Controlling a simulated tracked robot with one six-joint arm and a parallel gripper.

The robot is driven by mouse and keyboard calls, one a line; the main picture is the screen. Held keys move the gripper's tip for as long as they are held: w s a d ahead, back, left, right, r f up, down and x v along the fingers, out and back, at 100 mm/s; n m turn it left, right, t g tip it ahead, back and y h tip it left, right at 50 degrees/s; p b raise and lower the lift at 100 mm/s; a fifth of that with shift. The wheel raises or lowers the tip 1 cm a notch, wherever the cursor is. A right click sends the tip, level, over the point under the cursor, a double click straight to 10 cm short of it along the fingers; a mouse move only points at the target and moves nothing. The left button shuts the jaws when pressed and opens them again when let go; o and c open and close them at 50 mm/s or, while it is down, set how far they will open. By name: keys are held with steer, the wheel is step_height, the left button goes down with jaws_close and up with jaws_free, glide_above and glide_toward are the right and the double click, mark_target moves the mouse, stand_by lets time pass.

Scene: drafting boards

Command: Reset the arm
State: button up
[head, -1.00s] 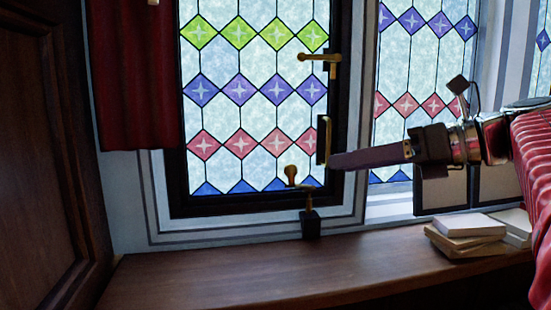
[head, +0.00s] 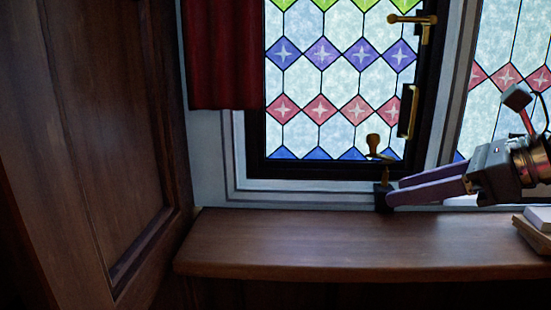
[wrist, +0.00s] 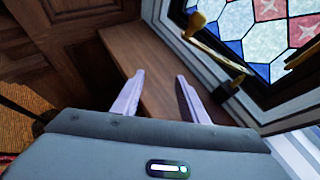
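My gripper (head: 396,191) is at the right of the head view, with two long purple fingers pointing left over the wooden sill. It also shows in the wrist view (wrist: 160,77), where the fingers stand apart with only bare brown wood visible between them. The gripper is open and empty. In the head view the fingertips lie beside the black base of a brass-handled window stay (head: 383,196); I cannot tell whether they touch. The rest of my arm is cut off at the right edge.
The wooden sill (head: 300,240) is bare at left and middle. Books (head: 533,236) lie at the right edge. A stained-glass window (head: 330,80) with brass handles stands behind, a red curtain (head: 222,55) beside it. A dark wood panel (head: 100,150) closes the left.

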steer(key=s+a+f+n+g+h, duration=0.1)
steer(key=s+a+f+n+h, duration=0.1)
steer(key=f+n, duration=0.6)
steer(key=s+a+f+n+h, duration=0.3)
steer(key=s+f+n, duration=0.2)
steer(key=f+n, duration=0.4)
steer(key=s+a+f+n+g+h, duration=0.1)
steer(key=s+a+f+n+h, duration=0.1)
steer(key=f+n, duration=0.7)
steer(key=shift+s+a+f+g+h, duration=0.3)
steer(key=shift+s+f+h, duration=0.35)
steer(key=shift+s, duration=0.35)
